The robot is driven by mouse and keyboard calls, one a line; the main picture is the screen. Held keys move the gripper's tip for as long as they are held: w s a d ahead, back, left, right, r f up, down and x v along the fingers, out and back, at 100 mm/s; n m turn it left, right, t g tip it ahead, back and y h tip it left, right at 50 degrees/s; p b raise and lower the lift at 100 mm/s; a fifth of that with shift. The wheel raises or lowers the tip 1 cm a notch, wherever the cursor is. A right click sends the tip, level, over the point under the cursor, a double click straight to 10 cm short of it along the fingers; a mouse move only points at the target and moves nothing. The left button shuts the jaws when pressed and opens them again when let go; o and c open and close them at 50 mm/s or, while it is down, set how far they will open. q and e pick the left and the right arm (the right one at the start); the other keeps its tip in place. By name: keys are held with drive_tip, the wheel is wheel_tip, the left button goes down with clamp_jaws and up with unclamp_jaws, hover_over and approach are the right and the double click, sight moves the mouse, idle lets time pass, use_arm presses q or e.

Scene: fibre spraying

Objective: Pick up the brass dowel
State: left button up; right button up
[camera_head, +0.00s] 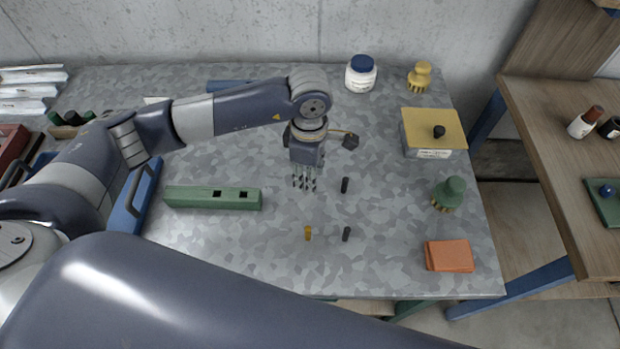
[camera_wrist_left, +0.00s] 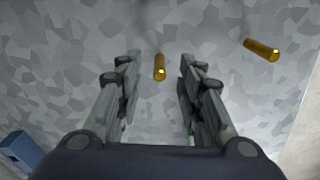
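In the head view a brass-coloured dowel (camera_head: 308,233) stands on the grey mottled table. My left gripper (camera_head: 304,186) hangs pointing down above the tabletop, behind that dowel. In the left wrist view the left gripper (camera_wrist_left: 158,70) has its fingers apart, with a brass dowel (camera_wrist_left: 160,69) in the gap between the fingertips. I cannot tell its depth from the tips; nothing appears gripped. A second brass-coloured dowel (camera_wrist_left: 262,50) shows at the upper right there. I cannot match these two surely to the head view. My right gripper is not in view.
Two dark dowels (camera_head: 345,185) (camera_head: 346,234) stand right of the gripper. A green block with square holes (camera_head: 190,197) lies left. A yellow-topped box (camera_head: 433,130), green knobbed brush (camera_head: 449,193) and orange block (camera_head: 449,256) are at the right. A white jar (camera_head: 361,76) stands behind.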

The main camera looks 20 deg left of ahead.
use_arm(q)
wheel_tip(320, 180, down, 2)
drive_tip(key=shift+f+p, duration=0.1)
drive_tip(key=shift+p, duration=0.25)
drive_tip(key=shift+f, duration=0.45)
drive_tip(key=shift+c, duration=0.4)
clamp_jaws()
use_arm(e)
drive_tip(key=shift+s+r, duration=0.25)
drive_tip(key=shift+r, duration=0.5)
